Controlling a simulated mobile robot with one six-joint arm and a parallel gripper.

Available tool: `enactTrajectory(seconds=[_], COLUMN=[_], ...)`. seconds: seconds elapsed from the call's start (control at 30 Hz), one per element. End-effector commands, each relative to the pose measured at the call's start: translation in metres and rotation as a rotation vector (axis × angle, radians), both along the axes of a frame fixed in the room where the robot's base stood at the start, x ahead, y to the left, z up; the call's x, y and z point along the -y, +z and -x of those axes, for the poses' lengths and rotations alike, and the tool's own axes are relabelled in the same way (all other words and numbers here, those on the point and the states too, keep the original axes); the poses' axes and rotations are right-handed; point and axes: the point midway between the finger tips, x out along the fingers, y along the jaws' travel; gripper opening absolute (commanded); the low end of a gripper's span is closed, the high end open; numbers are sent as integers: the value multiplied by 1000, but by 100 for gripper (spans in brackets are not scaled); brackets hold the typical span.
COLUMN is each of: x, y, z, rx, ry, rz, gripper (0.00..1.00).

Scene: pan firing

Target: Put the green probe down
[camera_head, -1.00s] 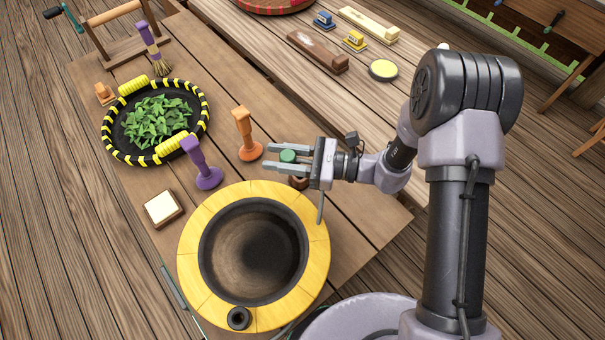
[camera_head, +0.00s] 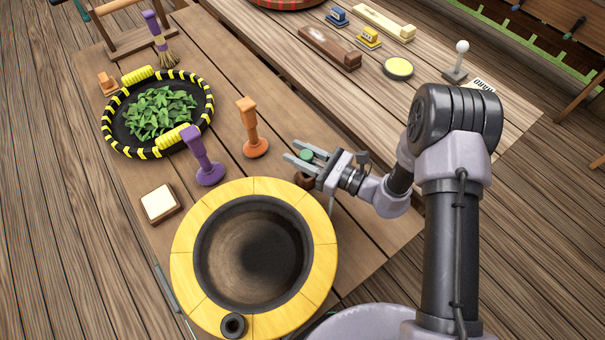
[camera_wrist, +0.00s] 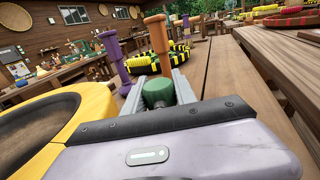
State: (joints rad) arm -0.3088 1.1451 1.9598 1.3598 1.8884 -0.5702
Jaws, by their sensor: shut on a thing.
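My gripper (camera_head: 305,158) is over the wooden table, right of the yellow-rimmed pan. It is shut on the green probe (camera_head: 306,154), whose round green top shows between the fingers. In the wrist view the green probe (camera_wrist: 158,93) sits between the two grey fingers. A small brown round piece (camera_head: 305,180) shows just below the gripper; I cannot tell whether it is a stand on the table or part of the probe. The probe's lower end is hidden by the fingers.
The wide yellow-rimmed pan (camera_head: 318,250) is close on the left. An orange upright tool (camera_head: 249,125) and a purple one (camera_head: 202,155) stand beyond it. A striped tray (camera_head: 207,100) of green leaves lies farther back. Bare tabletop (camera_head: 370,222) shows to the gripper's right.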

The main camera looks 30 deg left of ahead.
Motion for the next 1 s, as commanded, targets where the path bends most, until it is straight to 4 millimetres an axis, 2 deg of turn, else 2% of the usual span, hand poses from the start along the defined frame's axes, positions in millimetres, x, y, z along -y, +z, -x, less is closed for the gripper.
enactTrajectory(seconds=[0.03,0.3,0.63,0.67,0.73,0.77,1.0], x=[0,0,0,0,0,0,0], y=[-11,-54,-56,-55,-55,-54,-54], z=[0,0,0,0,0,0,0], rx=[0,0,1,1,1,1,1], ry=[0,0,0,0,0,0,0], rz=[-1,0,-1,-1,-1,-1,-1], gripper=[0,0,0,37,50,55,55])
